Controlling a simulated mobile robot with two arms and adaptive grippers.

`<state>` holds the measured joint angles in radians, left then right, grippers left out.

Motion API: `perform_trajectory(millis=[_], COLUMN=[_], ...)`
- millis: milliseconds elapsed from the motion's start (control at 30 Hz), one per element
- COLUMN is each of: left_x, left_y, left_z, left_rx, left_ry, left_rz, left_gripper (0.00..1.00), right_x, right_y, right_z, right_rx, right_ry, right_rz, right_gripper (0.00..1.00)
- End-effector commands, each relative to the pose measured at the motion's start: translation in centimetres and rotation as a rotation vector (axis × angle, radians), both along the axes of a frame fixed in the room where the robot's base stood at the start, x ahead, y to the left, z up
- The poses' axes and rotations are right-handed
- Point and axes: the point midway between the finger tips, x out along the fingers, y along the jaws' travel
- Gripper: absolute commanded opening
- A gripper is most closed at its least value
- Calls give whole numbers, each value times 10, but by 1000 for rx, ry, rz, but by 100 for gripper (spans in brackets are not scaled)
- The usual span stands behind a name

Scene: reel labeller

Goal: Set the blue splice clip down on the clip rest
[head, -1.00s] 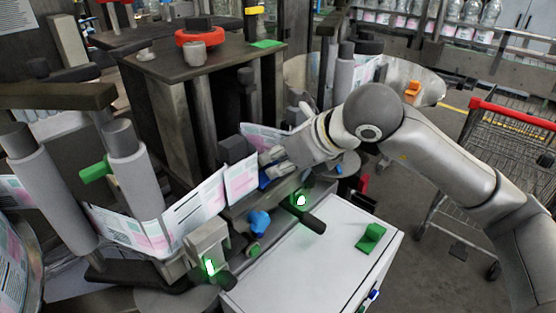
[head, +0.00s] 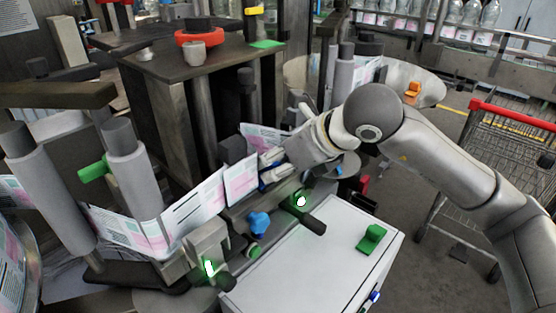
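My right gripper (head: 270,166) reaches in from the right to the label web beside the dark splice station. A blue piece, which looks like the blue splice clip (head: 276,176), shows at its fingers and appears held between them, partly hidden. Whether the clip touches the web or the bar below is unclear. A green block (head: 372,238) sits on the white cabinet top (head: 315,265); I cannot tell whether it is the clip rest. My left gripper is out of view.
A blue knob (head: 259,222) and green-lit fittings (head: 301,201) stand along the machine edge. Grey rollers (head: 133,170) carry the label web (head: 195,210) at left. A shopping cart (head: 500,150) stands at right. The white top is mostly clear.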

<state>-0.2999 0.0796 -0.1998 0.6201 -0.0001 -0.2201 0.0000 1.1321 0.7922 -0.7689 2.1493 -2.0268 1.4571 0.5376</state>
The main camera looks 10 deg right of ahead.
Motion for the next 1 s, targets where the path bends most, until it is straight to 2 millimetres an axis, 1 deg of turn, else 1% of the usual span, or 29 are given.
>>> perform_trajectory(millis=[233, 367, 467, 700, 800, 1000], left_x=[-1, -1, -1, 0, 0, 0], left_y=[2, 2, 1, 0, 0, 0], left_z=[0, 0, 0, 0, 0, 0], left_rx=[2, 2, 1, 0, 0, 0], left_ry=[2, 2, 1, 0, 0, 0], left_rz=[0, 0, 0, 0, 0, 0], left_gripper=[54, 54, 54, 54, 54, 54], right_x=[0, -5, -15, -46, -57, -70], right_y=[-1, -4, -12, -32, -39, -47], right_z=[0, 8, 20, 56, 68, 82], right_rx=[-1, 0, -1, 0, -1, 0], right_ry=[2, -3, -4, -4, -5, -1], right_rz=[-1, -1, -2, -2, -2, -1], right_gripper=[42, 42, 42, 42, 42, 42])
